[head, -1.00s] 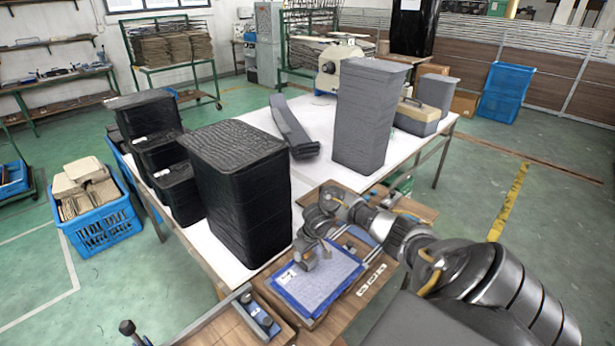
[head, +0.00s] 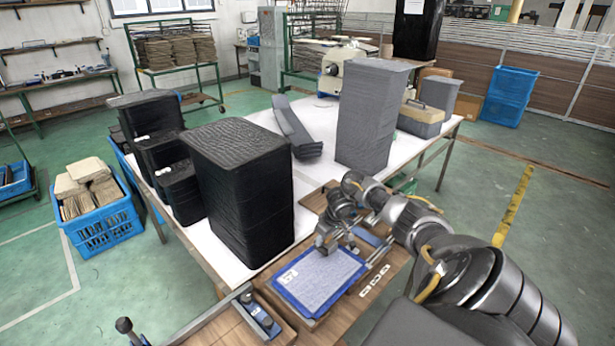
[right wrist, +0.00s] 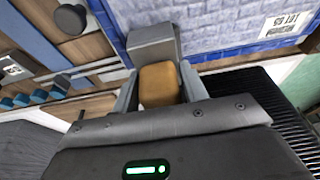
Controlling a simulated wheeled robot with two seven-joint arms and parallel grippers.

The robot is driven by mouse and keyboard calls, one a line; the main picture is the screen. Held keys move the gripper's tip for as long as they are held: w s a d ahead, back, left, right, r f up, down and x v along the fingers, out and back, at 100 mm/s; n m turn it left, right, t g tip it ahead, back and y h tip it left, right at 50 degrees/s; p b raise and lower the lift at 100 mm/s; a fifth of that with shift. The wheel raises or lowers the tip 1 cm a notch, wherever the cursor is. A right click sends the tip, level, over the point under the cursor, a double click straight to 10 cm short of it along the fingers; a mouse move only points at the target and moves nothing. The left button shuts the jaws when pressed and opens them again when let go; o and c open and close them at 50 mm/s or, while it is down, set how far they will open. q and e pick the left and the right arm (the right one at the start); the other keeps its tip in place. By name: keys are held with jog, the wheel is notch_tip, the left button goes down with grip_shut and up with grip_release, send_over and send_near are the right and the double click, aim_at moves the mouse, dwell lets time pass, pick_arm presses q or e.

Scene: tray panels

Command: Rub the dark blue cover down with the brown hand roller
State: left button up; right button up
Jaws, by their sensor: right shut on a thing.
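The dark blue cover (head: 318,283) lies flat on a wooden board in the head view, with a blue border, a pale textured middle and a white label at its left. It also shows in the right wrist view (right wrist: 225,22). My right gripper (head: 326,243) is at the cover's far edge. In the right wrist view, its fingers are shut on the brown handle of the hand roller (right wrist: 158,85). A grey block-like part (right wrist: 152,44) shows beyond the handle, beside or over the cover's edge. Whether the roller touches the cover is unclear. My left gripper is out of view.
Tall black stacked trays (head: 240,195) stand just left of the cover. A tall grey stack (head: 370,115) stands behind my right arm. A long dark grey piece (head: 295,128) lies on the white table between them. A blue-and-metal tool (head: 257,314) lies on the board at front left.

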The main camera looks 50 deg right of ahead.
jog(key=shift+s+d+f+b, duration=0.15)
jog(key=shift+d+b, duration=0.2)
jog(key=shift+d, duration=0.55)
jog(key=r+p, duration=0.1)
jog(key=r, duration=0.1)
jog(key=r+p, duration=0.1)
jog(key=p, duration=0.1)
jog(key=shift+d+r, duration=0.2)
jog(key=shift+r, duration=0.2)
notch_tip(320, 180, up, 5)
jog(key=p, duration=0.5)
jog(key=shift+f+p, duration=0.15)
jog(key=shift+p, duration=0.15)
jog(key=shift+w+a, duration=0.1)
jog(key=shift+w, duration=0.1)
